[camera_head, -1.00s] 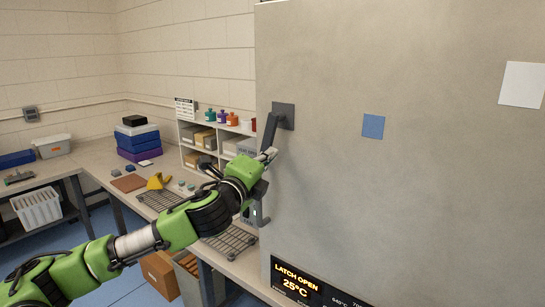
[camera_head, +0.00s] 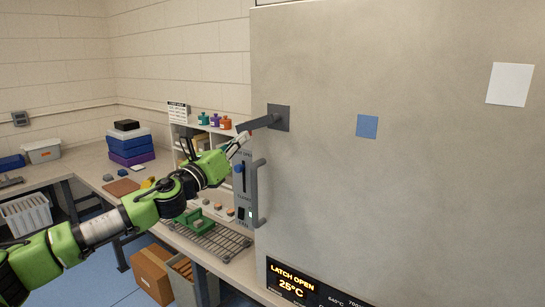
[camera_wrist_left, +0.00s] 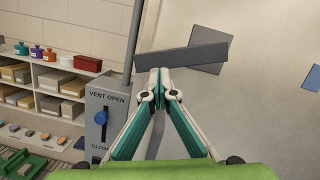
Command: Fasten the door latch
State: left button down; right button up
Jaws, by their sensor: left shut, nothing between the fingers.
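The door latch is a dark grey lever (camera_head: 259,122) on a square plate (camera_head: 279,117) on the large grey door (camera_head: 420,190). The lever points left from its pivot, tilted slightly down at its free end. My left gripper (camera_head: 245,136) is shut and empty, its fingertips just under the lever's free end. In the left wrist view the shut fingertips (camera_wrist_left: 160,71) meet the lower edge of the lever (camera_wrist_left: 182,60); whether they press on it I cannot tell. The display (camera_head: 291,280) reads LATCH OPEN and 25°C. My right gripper is not in view.
A vertical door handle (camera_head: 257,193) and a vent panel with a blue knob (camera_wrist_left: 101,117) are close below my left gripper. Shelves with bottles and boxes (camera_wrist_left: 45,78) stand behind. A wire rack (camera_head: 223,243) lies on the bench.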

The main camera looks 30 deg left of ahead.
aim_at(242, 125)
pick_arm(q)
jog(key=r+m, duration=0.1)
jog(key=a+r+m+h, duration=0.1)
jog(key=m, duration=0.1)
jog(key=shift+a+p, duration=0.1)
jog(key=shift+p, duration=0.2)
jog(key=shift+a+r, duration=0.15)
jog(key=shift+r, duration=0.2)
